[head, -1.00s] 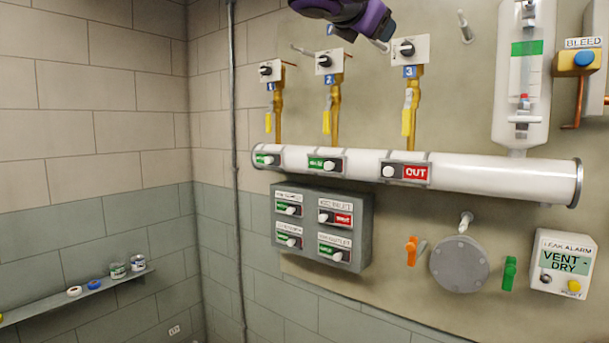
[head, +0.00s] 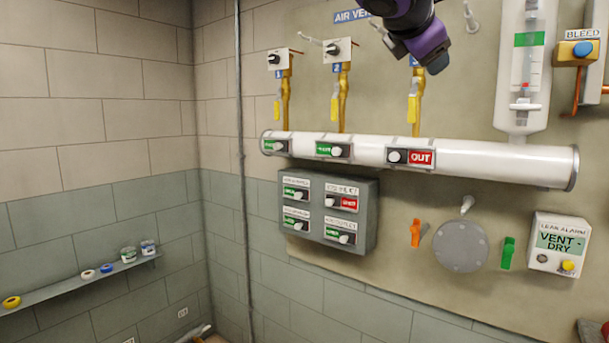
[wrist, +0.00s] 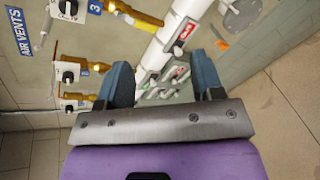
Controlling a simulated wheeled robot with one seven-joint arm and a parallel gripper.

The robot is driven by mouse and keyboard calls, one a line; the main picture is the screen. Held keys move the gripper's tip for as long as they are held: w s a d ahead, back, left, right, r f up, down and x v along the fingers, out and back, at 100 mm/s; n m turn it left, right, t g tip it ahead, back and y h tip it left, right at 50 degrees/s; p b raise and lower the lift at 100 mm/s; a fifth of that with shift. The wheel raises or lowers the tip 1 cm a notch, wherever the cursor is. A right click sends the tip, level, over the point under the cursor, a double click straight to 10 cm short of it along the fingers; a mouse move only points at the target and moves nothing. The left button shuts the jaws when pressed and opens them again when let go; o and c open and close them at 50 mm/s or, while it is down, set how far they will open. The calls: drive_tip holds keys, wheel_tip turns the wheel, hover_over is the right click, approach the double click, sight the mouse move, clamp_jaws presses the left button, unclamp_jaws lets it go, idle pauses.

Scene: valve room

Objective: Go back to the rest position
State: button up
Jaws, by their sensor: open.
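My gripper (wrist: 162,82) is open and empty in the wrist view. Its two blue fingers stand apart, with the white pipe and the grey switch box seen past them. In the head view my purple arm is at the top, right of centre, in front of the wall panel. It hides the third air vent's knob plate. The vent knobs marked 1 (head: 275,59) and 2 (head: 333,48) show beside it on the left. I see no contact between the fingers and any fitting.
The white pipe (head: 480,157) with labelled switches crosses the panel. Below are the grey switch box (head: 371,215), an orange lever (head: 415,232), a round grey cover (head: 460,246), a green lever (head: 507,253) and the leak alarm (head: 556,262). A shelf (head: 70,288) holds several small items at left.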

drive_tip(key=s+d+f+m+g+y, duration=0.25)
drive_tip(key=s+d+f+m, duration=0.25)
drive_tip(key=s+f, duration=0.25)
drive_tip(key=s+d+f+m+g+y, duration=0.2)
drive_tip(key=s+d+f+m+g, duration=0.25)
drive_tip(key=f, duration=0.45)
drive_tip(key=s+f+m+y, duration=0.4)
drive_tip(key=s+f+m, duration=0.5)
drive_tip(key=s+f, duration=0.4)
drive_tip(key=shift+d+f+t, duration=0.15)
drive_tip(key=shift+f+t, duration=0.25)
drive_tip(key=shift+f, duration=0.05)
